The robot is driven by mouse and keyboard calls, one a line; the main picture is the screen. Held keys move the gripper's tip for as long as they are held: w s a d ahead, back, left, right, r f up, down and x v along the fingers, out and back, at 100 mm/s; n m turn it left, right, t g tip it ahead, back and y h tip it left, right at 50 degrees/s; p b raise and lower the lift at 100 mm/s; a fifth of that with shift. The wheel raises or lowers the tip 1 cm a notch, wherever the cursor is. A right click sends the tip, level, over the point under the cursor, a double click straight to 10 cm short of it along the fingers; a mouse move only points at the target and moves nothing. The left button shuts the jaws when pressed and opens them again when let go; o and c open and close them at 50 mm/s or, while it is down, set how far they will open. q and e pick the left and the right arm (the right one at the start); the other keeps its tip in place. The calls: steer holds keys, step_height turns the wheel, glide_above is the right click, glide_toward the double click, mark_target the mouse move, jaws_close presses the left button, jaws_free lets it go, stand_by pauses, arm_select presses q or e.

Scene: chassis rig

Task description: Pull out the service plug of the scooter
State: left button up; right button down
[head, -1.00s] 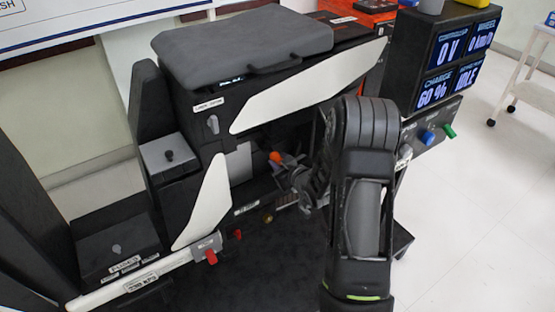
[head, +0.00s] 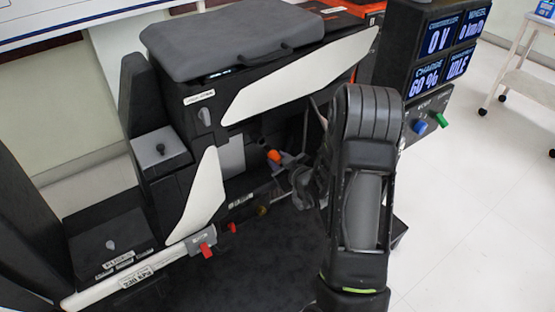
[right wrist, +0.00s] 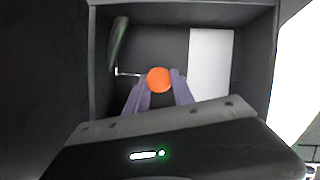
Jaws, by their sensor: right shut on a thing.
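The scooter (head: 215,200) is a dark body with white side panels and a grey seat. An open bay in its side shows a light grey panel (head: 231,157). The service plug, an orange round-ended piece (head: 273,156), shows at that bay and is seen end-on in the right wrist view (right wrist: 160,80). My right gripper (head: 281,160) is shut on the plug, one finger on each side of it (right wrist: 160,88). Whether the plug still touches a socket is hidden. My left gripper is not in view.
A dark display box (head: 440,50) reads 0 V and 60 % at the upper right. A white valve bar with a red knob (head: 206,250) crosses the lower left. A white cart (head: 520,75) stands at the far right. The bay's walls surround the fingers closely.

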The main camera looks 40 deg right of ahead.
steer(key=shift+s+a+f+b, duration=0.15)
steer(key=shift+s+b, duration=0.05)
steer(key=shift+s, duration=1.05)
steer(key=shift+s+a+f+b, duration=0.1)
steer(key=shift+s+a+b, duration=0.05)
steer(key=shift+s, duration=1.05)
